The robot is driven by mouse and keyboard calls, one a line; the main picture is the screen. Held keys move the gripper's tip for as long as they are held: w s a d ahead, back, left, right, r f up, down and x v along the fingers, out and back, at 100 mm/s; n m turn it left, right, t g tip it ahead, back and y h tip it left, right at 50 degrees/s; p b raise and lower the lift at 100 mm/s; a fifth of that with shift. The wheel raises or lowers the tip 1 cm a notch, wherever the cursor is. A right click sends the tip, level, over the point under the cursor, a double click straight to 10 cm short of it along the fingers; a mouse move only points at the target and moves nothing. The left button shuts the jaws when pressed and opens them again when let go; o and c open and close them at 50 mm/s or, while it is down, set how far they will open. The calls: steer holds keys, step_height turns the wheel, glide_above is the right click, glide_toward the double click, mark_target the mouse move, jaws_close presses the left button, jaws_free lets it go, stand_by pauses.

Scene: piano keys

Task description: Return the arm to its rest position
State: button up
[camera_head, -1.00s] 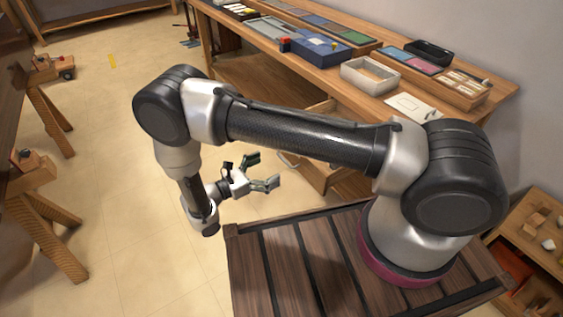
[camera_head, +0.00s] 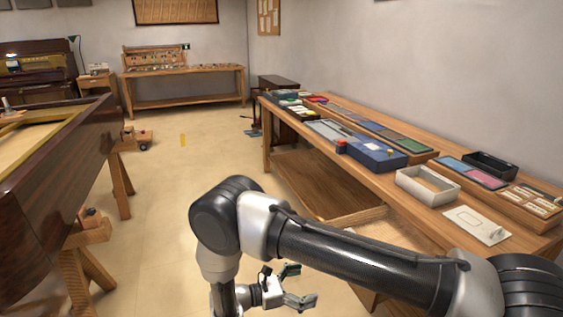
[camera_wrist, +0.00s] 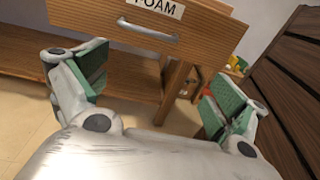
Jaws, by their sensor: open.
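My gripper (camera_head: 296,284) is low in the head view, below the folded elbow of my arm, with its fingers spread and nothing between them. In the wrist view my gripper (camera_wrist: 150,95) also shows open, with green pads on both fingers. Beyond the fingers is a wooden drawer front (camera_wrist: 205,28) with a metal handle and a label reading FOAM. A gap between fingers and drawer appears to remain, though its size is hard to tell.
A long wooden workbench (camera_head: 350,205) with trays and boxes runs along the right wall. A dark wooden piano case (camera_head: 60,190) on trestles stands at left. A second bench (camera_head: 185,88) stands at the back.

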steer(key=s+d+r+m+g+y, duration=0.2)
steer(key=d+r+m+g+y, duration=0.15)
steer(key=r, duration=0.55)
steer(key=s+d+r+m+g+y, duration=0.2)
steer(key=d+r+m+y, duration=0.3)
steer(key=r, duration=0.4)
steer(key=s+d+r+m+g+y, duration=0.3)
steer(key=d+r+m+y, duration=0.15)
steer(key=r, duration=0.45)
steer(key=s+d+r+m+t+y, duration=0.1)
steer(key=s+d+r+m+t, duration=0.3)
steer(key=d+r, duration=0.3)
steer(key=s+d+r+m+t+y, duration=0.2)
steer(key=s+d+r+m+t, duration=0.2)
steer(key=d+r, duration=0.4)
steer(key=v, duration=0.2)
steer(key=shift+s+d+r, duration=0.2)
steer(key=shift+s+r, duration=0.05)
